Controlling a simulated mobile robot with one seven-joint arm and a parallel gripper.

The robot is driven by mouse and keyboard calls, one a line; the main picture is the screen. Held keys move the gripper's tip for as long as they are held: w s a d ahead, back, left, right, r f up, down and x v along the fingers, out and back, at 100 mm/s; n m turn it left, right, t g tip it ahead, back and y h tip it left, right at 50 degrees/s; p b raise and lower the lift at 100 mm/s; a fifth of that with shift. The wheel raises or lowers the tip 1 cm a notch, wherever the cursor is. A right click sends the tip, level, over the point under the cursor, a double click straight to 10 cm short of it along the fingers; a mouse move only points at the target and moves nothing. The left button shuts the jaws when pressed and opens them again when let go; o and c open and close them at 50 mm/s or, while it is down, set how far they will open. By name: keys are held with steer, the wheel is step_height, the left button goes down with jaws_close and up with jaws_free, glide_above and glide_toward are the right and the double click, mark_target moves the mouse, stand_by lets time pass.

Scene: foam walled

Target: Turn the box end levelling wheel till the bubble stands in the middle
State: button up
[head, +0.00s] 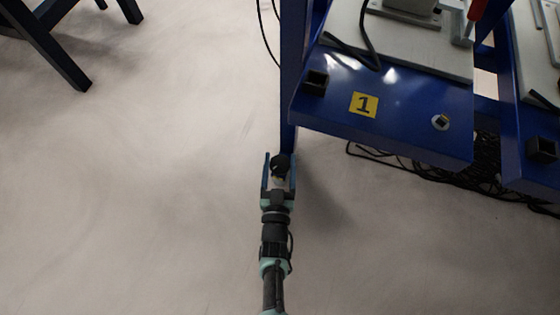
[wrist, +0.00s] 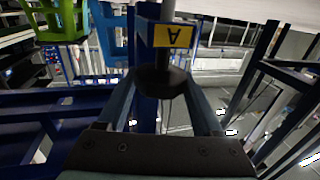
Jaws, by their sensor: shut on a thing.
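My gripper (head: 279,172) is at the lower left corner of the blue bench (head: 400,125) and is shut on a dark wheel (head: 281,160). In the wrist view the dark wheel (wrist: 160,82) sits between both fingers, under a grey rod. A yellow tag (wrist: 165,36) with an upside-down letter A is just behind the rod. A small round level (head: 440,121) with a yellowish centre is set in the bench top near its right corner. Its bubble is too small to make out. A square black box (head: 316,81) stands at the bench's left end.
A yellow tag with a 1 (head: 363,105) lies on the bench top. A second blue bench (head: 535,175) stands at the right. Black cables (head: 480,165) lie on the floor beneath. A dark trestle (head: 50,50) is at upper left. The floor at left is clear.

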stand_by(0.3)
steer(key=o, duration=1.4)
steer(key=shift+c, duration=0.2)
steer(key=shift+s, duration=0.15)
steer(key=s+p, duration=0.6)
steer(key=s, duration=0.6)
steer(key=shift+s+a, duration=0.35)
steer(key=shift+s, duration=0.1)
